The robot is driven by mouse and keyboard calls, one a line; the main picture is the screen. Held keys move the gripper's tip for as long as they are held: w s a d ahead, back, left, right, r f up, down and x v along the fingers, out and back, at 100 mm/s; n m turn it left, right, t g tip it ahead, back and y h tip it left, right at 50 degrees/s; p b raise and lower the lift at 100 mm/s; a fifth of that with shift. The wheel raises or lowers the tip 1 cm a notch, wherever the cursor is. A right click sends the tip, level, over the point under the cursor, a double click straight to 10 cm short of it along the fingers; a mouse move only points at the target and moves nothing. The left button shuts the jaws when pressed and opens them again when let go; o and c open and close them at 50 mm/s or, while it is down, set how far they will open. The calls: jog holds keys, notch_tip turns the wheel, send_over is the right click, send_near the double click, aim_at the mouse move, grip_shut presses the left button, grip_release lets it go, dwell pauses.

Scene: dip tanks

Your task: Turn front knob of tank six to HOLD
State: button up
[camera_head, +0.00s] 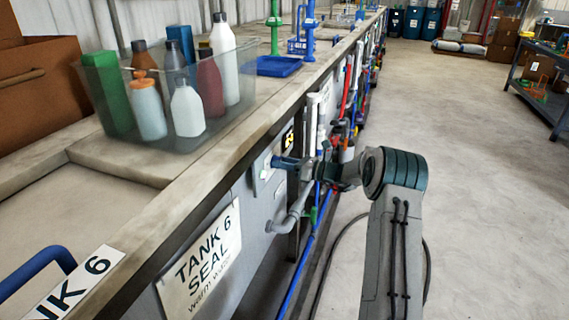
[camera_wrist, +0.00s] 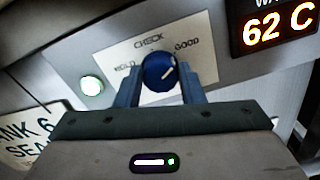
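The front knob (camera_wrist: 158,72) is round and blue, on a pale dial plate (camera_wrist: 204,50) marked HOLD at the left, CHECK at the top and GOOD at the right. Its white pointer line aims to the upper right, toward GOOD. My gripper (camera_wrist: 159,82) has one finger on each side of the knob, close against its edges, and looks shut on it. In the head view my gripper (camera_head: 297,163) reaches the panel on the tank's front; the knob is hidden there. A sign (camera_head: 200,265) reads TANK 6 SEAL, warm water.
A lit round light (camera_wrist: 92,86) is left of the dial. A display (camera_wrist: 276,24) reads 62 C. Grey pipes (camera_head: 289,218) and hoses run beside my arm. A clear bin of bottles (camera_head: 205,135) stands on the tank ledge. The floor at right is open.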

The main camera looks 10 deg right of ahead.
jog(key=shift+n+b, duration=0.3)
jog(key=shift+b, duration=0.2)
jog(key=n+b, duration=0.8)
jog(key=b, duration=0.1)
jog(key=n+b, duration=0.4)
jog(key=shift+s+f+b, duration=0.15)
jog(key=shift+f+b, duration=0.15)
jog(key=shift+f, duration=0.1)
jog(key=n+b, duration=0.7)
jog(key=b, duration=0.1)
jog(key=shift+a+f+n+y, duration=0.1)
jog(key=shift+f+n+y, duration=0.05)
jog(key=shift+n+y, duration=0.15)
jog(key=n+b, duration=0.4)
jog(key=shift+r+n+g+b, duration=0.2)
jog(key=shift+n+g+b, duration=0.1)
jog(key=shift+b, duration=0.1)
jog(key=o, duration=1)
